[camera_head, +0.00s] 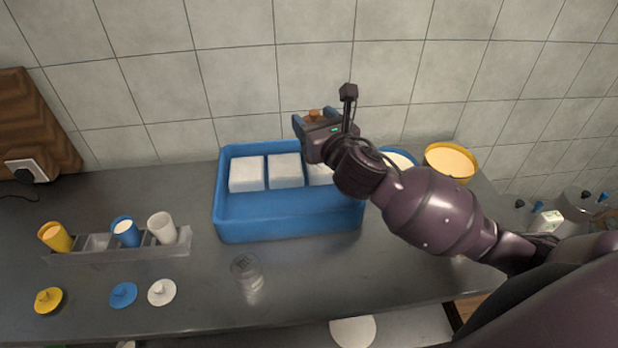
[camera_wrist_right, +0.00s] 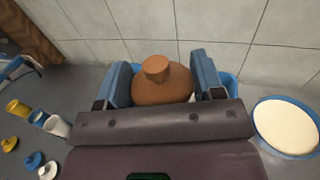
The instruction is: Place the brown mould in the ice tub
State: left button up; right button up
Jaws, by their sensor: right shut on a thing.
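The brown mould (camera_wrist_right: 162,83) sits between the two blue fingers of my right gripper (camera_wrist_right: 165,82) in the right wrist view. The gripper is shut on it. In the head view my right gripper (camera_head: 314,119) is above the back right part of the blue ice tub (camera_head: 288,224), and only a small brown piece of the mould (camera_head: 315,115) shows. The tub holds white blocks (camera_head: 247,174) along its back side; its front part is empty. The arm hides the tub's right back corner. My left gripper is not in view.
A yellow bowl (camera_head: 450,161) and a partly hidden blue bowl (camera_head: 399,159) stand right of the tub. A rack (camera_head: 98,249) with yellow, blue and white cups is at left, with lids before it. A clear glass (camera_head: 245,270) stands in front. The tiled wall is close behind.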

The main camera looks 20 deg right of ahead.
notch_tip(320, 180, down, 10)
jog(key=shift+w+r+b, duration=0.1)
jog(key=shift+r+b, duration=0.05)
jog(key=shift+b, duration=0.8)
notch_tip(320, 180, down, 4)
jog(key=shift+f+b, duration=0.1)
jog(key=shift+b, duration=0.5)
jog(key=shift+f, duration=0.1)
jog(key=shift+f, duration=0.55)
jog(key=o, duration=1.2)
